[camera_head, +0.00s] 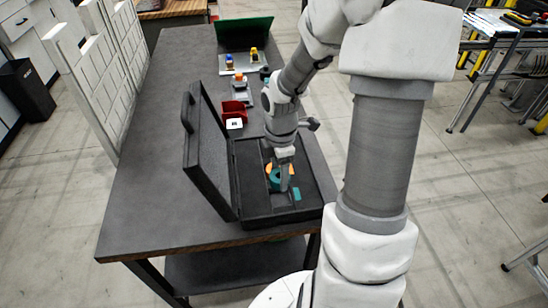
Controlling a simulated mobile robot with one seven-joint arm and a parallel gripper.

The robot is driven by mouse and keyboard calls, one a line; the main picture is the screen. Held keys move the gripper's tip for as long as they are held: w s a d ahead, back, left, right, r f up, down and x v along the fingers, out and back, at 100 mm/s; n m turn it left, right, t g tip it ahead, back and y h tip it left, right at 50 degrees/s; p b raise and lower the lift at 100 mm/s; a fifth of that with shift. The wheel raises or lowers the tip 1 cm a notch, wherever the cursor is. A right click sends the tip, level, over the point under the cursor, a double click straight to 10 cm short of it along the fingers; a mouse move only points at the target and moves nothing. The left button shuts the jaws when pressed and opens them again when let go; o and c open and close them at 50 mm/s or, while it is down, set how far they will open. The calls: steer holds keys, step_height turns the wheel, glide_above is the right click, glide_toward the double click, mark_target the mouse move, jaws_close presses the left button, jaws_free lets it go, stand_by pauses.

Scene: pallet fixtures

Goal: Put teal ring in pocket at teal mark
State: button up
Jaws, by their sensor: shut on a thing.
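The teal ring (274,181) is inside the open black case (240,205), low in its main compartment. My gripper (284,185) points down into the case and is shut on the ring, partly covering it. A small teal patch (297,194), which looks like the teal mark, lies just right of and nearer than the ring. The pocket itself cannot be made out, and I cannot tell whether the ring touches the case floor.
Orange (268,168) shows behind the ring. The case's raised lid (205,150) stands at left. A red bin (234,110) and a white marked tag (234,124) lie beyond it. Fixtures with blue and yellow parts (240,62) stand farther back. The table's left side (150,175) is clear.

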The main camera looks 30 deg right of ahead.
steer(key=shift+w+d+n, duration=0.2)
steer(key=shift+d+n, duration=0.1)
steer(key=shift+n, duration=0.4)
step_height(320, 180, down, 4)
steer(key=b, duration=0.4)
steer(key=shift+f+b, duration=0.1)
steer(key=shift+b, duration=0.25)
steer(key=shift+f+b, duration=0.5)
steer(key=shift+f, duration=0.4)
steer(key=shift+p, duration=0.55)
steer(key=shift+f+b, duration=0.75)
steer(key=shift+f, duration=0.25)
steer(key=o, duration=1.6)
steer(key=shift+r, duration=0.1)
